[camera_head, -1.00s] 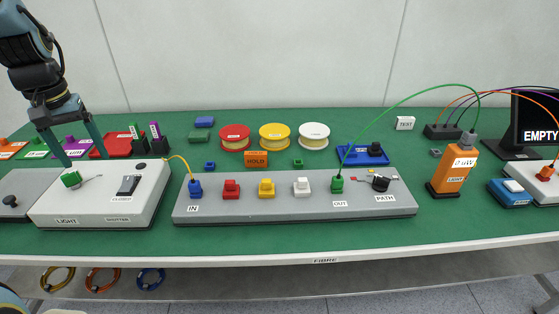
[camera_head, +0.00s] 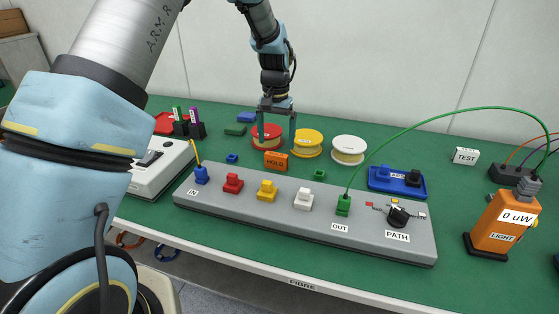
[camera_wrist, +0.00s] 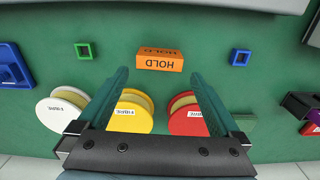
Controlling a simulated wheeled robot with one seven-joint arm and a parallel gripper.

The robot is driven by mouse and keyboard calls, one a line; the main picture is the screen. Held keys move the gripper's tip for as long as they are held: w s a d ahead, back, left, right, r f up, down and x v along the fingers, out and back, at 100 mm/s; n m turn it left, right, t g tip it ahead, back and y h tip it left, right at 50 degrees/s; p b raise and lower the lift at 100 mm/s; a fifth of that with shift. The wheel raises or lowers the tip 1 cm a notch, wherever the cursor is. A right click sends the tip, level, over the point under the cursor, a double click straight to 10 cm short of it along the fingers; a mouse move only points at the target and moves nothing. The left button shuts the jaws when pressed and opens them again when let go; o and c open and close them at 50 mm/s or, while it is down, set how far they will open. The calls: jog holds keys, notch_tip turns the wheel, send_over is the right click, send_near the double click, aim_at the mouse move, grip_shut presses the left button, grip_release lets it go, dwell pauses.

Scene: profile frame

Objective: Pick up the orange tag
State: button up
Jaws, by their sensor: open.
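The orange tag (camera_head: 276,160), a small block lettered HOLD, lies on the green table in front of the red and yellow spools. In the wrist view the orange tag (camera_wrist: 160,60) sits beyond the fingertips, roughly centred between them. My gripper (camera_head: 277,140) is open and empty, above the table by the red spool and near the tag. In the wrist view my gripper (camera_wrist: 158,78) has its two fingers spread wide, with nothing between the tips. The tag is apart from both fingers.
A red spool (camera_head: 267,136), a yellow spool (camera_head: 307,142) and a white spool (camera_head: 349,149) stand behind the tag. The grey panel (camera_head: 320,220) with coloured connectors lies in front. Small blue (camera_wrist: 240,57) and green (camera_wrist: 84,50) square pieces flank the tag.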

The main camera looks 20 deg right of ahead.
aim_at(276, 155)
jog(key=shift+s+a+f+p, duration=0.1)
jog(key=shift+f+p, duration=0.5)
jog(key=shift+f, duration=1)
jog(key=shift+s+f+p, duration=0.1)
jog(key=shift+f+p, duration=0.5)
jog(key=shift+f, duration=1)
jog(key=c, duration=1)
